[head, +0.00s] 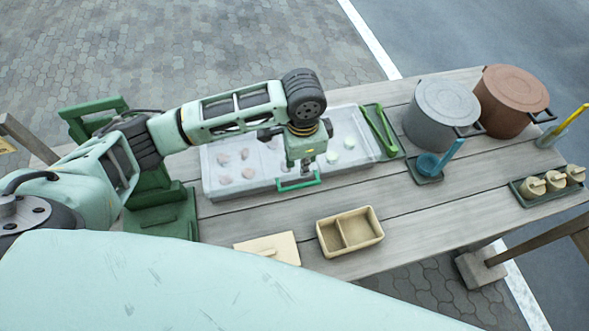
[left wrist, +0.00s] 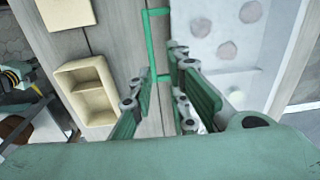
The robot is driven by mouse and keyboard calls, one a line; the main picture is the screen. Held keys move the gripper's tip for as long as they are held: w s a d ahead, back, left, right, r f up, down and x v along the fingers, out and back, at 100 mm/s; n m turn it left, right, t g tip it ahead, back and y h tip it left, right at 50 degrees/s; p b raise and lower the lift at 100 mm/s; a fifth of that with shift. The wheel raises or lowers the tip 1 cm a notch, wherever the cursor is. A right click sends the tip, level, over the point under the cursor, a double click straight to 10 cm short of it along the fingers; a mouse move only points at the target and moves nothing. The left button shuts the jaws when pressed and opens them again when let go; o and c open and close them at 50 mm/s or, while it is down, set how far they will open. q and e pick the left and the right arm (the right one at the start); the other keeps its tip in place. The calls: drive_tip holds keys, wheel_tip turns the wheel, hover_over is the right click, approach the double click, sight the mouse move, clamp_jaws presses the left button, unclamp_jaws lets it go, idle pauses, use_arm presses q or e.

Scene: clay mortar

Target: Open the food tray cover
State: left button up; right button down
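The food tray (head: 208,180) is a long clear box on the wooden table, with pale pink and pale green round pieces showing through its cover. A green bar handle (head: 299,184) is on its near side; it also shows in the left wrist view (left wrist: 147,45). My left gripper (head: 300,168) points down at the tray's near edge, by the handle. In the left wrist view its fingers (left wrist: 160,88) are apart, and the handle bar appears between them. I cannot tell whether they touch it. The cover looks closed, partly hidden by my arm. My right gripper is out of view.
A beige two-part box (head: 350,232) and beige lid (head: 270,248) lie in front of the tray. Green tongs (head: 380,130), a grey pot (head: 440,115) and a brown pot (head: 510,100) stand to the right. A green stand (head: 160,212) is at left.

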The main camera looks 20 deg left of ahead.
sight(300, 185)
use_arm(q)
drive_tip(key=shift+s+a+g, duration=0.1)
drive_tip(key=shift+s+g, duration=0.2)
drive_tip(key=shift+s, duration=0.15)
drive_tip(key=shift+s+f, duration=0.15)
drive_tip(key=shift+s, duration=0.05)
drive_tip(key=shift+f+p, duration=0.55)
drive_tip(key=shift+f, duration=3.05)
clamp_jaws()
